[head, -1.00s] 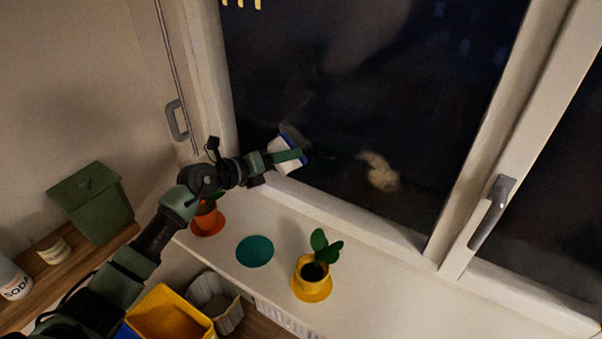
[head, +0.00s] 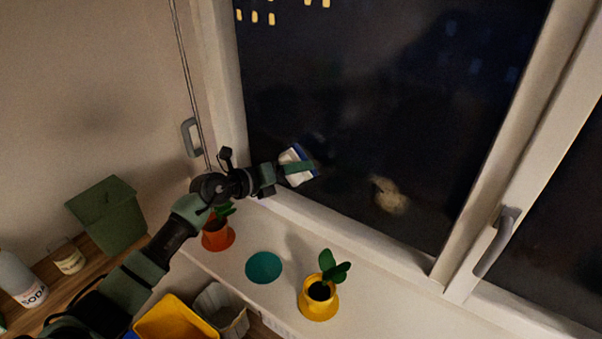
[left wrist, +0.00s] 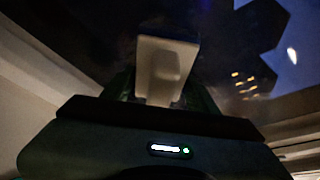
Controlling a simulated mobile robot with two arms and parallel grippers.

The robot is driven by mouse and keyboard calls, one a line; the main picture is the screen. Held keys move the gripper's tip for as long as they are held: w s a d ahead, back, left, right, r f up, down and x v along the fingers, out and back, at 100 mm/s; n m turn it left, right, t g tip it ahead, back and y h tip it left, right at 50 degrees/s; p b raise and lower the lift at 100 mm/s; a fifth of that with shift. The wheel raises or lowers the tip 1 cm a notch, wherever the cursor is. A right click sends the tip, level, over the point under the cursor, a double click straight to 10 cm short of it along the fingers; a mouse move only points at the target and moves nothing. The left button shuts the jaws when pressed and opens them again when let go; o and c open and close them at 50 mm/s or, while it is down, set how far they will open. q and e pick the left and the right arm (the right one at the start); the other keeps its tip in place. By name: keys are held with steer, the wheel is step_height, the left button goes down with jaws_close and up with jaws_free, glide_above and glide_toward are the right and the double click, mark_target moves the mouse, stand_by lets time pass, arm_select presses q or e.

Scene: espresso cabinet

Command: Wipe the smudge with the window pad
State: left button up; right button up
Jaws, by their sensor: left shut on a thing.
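My left gripper (head: 298,168) is shut on the window pad (head: 298,180), a small white pad with a blue edge. It holds the pad up by the lower left part of the dark window pane (head: 380,100); I cannot tell if the pad touches the glass. In the left wrist view the pad (left wrist: 165,65) is pale and sticks out ahead of the gripper. A pale, blurry blotch (head: 388,196) shows low on the pane, to the right of the pad and apart from it; it looks like the smudge. My right gripper is not in view.
On the white sill stand a plant in an orange pot (head: 215,236), a flat teal disc (head: 263,267) and a plant in a yellow pot (head: 319,297). A window handle (head: 497,243) juts out at right. A green bin (head: 108,216) and yellow box (head: 175,318) are at left.

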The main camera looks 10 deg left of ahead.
mark_target(307, 174)
arm_select(q)
steer(key=shift+s+d+r, duration=0.2)
steer(key=shift+d, duration=0.25)
steer(key=shift+s+d+p, duration=0.25)
steer(key=shift+d+p, duration=0.25)
steer(key=shift+d, duration=0.15)
steer(key=shift+s+d+f, duration=0.1)
steer(key=shift+d+f, duration=0.05)
steer(key=shift+d, duration=0.15)
steer(key=shift+s+d, duration=0.25)
steer(key=shift+d, duration=0.7)
steer(key=shift+s+d, duration=0.25)
steer(key=shift+d, duration=0.7)
steer(key=shift+s+d, duration=0.25)
steer(key=shift+d, duration=0.7)
steer(key=shift+s+d, duration=0.1)
steer(key=shift+d, duration=0.15)
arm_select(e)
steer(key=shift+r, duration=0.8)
